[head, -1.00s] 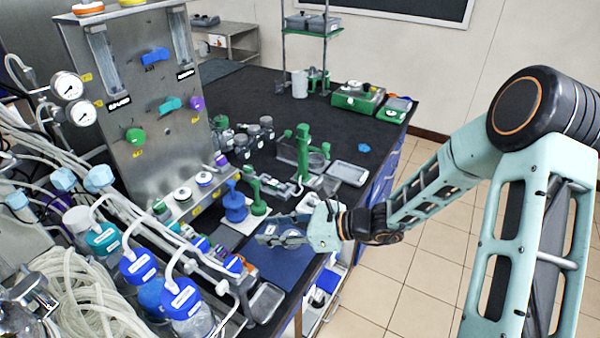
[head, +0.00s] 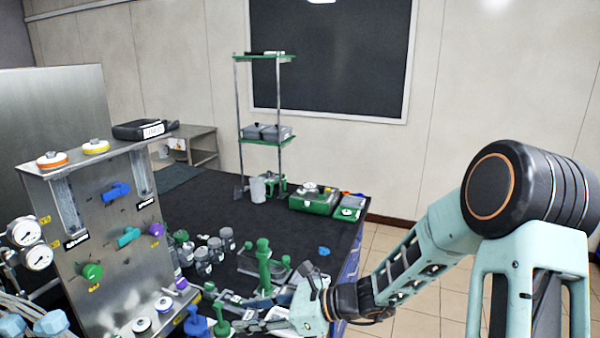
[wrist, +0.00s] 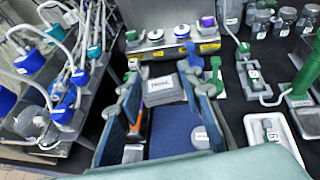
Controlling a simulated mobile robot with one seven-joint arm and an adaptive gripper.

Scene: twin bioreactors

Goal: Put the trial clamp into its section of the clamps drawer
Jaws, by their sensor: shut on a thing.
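My gripper (head: 289,318) is low in the head view, over the near part of the dark bench. In the wrist view, its two blue-padded fingers (wrist: 163,100) are set wide and hold a grey piece with a white TRIAL label, the trial clamp (wrist: 162,90). The clamp sits between the fingertips above a blue mat (wrist: 172,130). In the head view the clamp is hard to make out beside the gripper. The clamps drawer does not show in either current view.
A steel valve panel (head: 110,220) stands at the left. A green stand (head: 264,268) and grey-capped bottles (head: 204,262) are close behind my gripper. In the wrist view, tubed bottles (wrist: 62,105) line the left and a white tray (wrist: 283,150) lies at the right.

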